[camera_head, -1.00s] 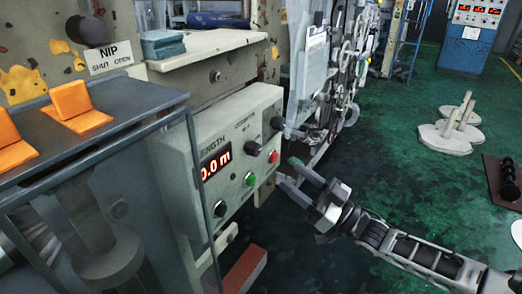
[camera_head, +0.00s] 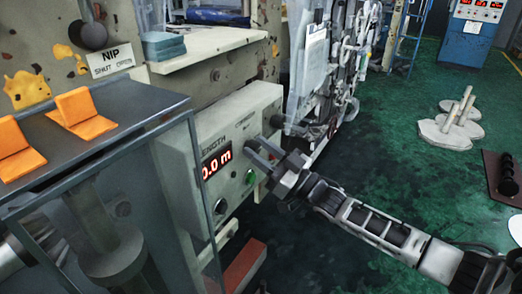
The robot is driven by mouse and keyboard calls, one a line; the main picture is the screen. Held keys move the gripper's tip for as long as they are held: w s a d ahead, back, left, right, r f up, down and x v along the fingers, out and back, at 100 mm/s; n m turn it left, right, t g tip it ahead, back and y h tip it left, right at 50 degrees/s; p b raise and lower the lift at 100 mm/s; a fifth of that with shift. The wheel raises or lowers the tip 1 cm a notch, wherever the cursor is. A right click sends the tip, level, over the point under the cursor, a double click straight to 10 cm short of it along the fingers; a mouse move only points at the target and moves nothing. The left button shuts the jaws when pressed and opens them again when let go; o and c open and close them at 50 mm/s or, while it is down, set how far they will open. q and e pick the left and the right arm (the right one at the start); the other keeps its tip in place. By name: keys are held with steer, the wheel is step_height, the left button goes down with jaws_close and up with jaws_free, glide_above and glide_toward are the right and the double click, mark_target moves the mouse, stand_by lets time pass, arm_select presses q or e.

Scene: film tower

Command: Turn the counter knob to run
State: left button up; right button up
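A second dark knob (camera_head: 276,122) sits at the panel's right edge. A green button (camera_head: 250,177) shows below the fingers. My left gripper is not in view.
Machinery (camera_head: 340,70) rises behind my gripper. The green floor (camera_head: 385,140) at the right is mostly open.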

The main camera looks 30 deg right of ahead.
steer(key=c, duration=0.5)
